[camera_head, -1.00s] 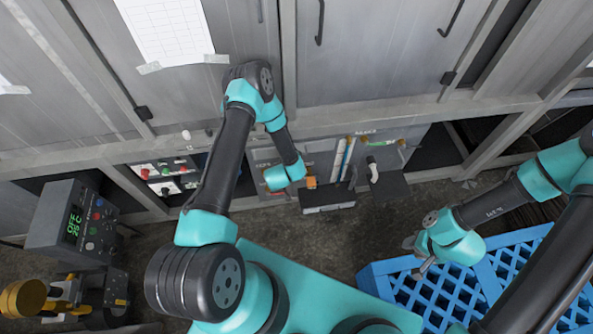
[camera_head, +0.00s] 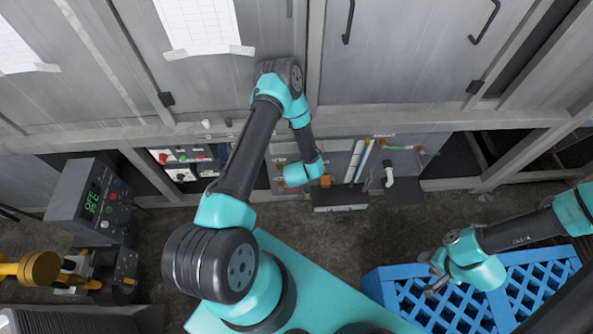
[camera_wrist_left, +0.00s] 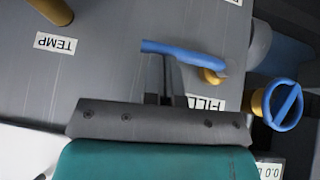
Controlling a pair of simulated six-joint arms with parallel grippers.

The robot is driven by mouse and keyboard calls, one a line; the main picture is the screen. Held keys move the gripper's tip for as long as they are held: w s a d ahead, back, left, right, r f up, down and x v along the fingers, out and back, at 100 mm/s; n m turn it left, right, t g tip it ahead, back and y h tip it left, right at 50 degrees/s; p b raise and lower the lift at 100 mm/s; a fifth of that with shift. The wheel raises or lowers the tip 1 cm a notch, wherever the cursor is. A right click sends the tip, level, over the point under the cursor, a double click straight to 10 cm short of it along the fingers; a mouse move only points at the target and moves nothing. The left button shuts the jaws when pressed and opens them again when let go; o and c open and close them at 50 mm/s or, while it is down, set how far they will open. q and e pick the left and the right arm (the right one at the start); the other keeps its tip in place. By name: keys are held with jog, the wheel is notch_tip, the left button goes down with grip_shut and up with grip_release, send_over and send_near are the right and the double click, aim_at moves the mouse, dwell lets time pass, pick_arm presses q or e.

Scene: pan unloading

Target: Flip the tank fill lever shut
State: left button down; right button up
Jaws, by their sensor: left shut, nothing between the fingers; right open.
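The fill lever (camera_wrist_left: 185,53) is a blue handle on a gold pivot, seen in the left wrist view above a partly covered label (camera_wrist_left: 205,102) reading FILL. The handle reaches left from its pivot, roughly level in that picture. My left gripper (camera_wrist_left: 160,80) is shut and empty, with its dark fingers just below the handle; I cannot tell whether they touch it. In the head view my left wrist is at the low panel and hides the lever. My right gripper (camera_head: 432,278) is open and empty above the blue pallet.
A second blue handle (camera_wrist_left: 285,105) on a gold fitting stands to the right in the wrist view. A TEMP label (camera_wrist_left: 55,43) is at left. The blue slatted pallet (camera_head: 450,303) lies on the floor at right. A control box (camera_head: 83,203) stands at left.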

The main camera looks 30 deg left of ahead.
pick_arm(q)
jog(key=shift+w+r, duration=0.15)
jog(key=shift+r, duration=0.4)
notch_tip(320, 180, up, 4)
jog(key=shift+f, duration=0.2)
jog(key=v, duration=0.9)
jog(key=shift+d, duration=0.3)
jog(key=shift+d, duration=0.1)
jog(key=s+d+r+m+g+h, duration=0.5)
jog(key=s+d+r+h, duration=0.2)
jog(key=s, duration=0.3)
jog(key=shift+s+d+m, duration=0.35)
jog(key=shift+d+m, duration=0.05)
jog(key=shift+d, duration=0.4)
jog(key=shift+r, duration=0.1)
dwell(0.3)
